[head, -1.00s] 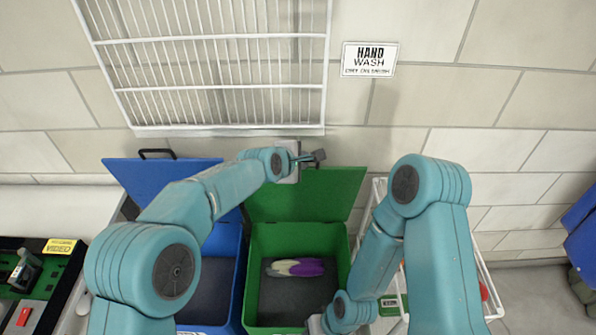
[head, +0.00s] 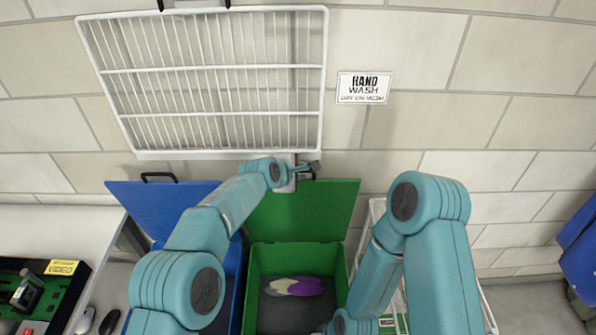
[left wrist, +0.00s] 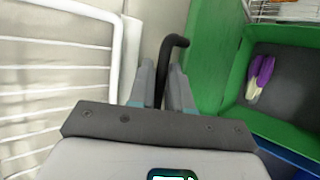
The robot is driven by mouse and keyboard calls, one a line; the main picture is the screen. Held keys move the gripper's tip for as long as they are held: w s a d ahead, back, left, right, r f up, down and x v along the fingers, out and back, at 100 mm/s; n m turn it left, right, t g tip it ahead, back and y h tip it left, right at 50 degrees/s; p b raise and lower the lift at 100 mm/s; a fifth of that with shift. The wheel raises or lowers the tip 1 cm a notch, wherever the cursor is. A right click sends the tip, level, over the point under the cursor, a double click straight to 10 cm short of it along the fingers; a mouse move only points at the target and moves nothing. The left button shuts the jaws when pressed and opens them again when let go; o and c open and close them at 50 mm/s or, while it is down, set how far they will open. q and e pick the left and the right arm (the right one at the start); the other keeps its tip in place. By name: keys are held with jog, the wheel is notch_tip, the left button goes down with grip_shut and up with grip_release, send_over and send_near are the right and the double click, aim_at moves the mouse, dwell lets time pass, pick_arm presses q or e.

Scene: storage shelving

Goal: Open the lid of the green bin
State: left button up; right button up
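The green bin (head: 254,284) stands below the wall, with its green lid (head: 325,212) raised and leaning back towards the wall. Its inside is exposed, with a purple and white item (head: 296,287) on the dark bottom. My left gripper (head: 308,169) is at the lid's top edge. In the left wrist view, its fingers (left wrist: 162,88) are closed around the black handle (left wrist: 177,44), beside the green lid (left wrist: 210,55). My right arm reaches down to the right of the bin; its gripper is cut off at the bottom edge.
A blue bin with a raised blue lid (head: 165,202) stands to the left. A white wire rack (head: 210,82) hangs on the wall close to my left gripper. A white wire basket (head: 376,213) is to the right. A counter with a device (head: 40,290) is at far left.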

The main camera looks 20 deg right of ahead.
pick_arm(q)
jog(key=shift+o, duration=1.1)
jog(key=shift+s+f, duration=0.1)
jog(key=shift+s, duration=0.05)
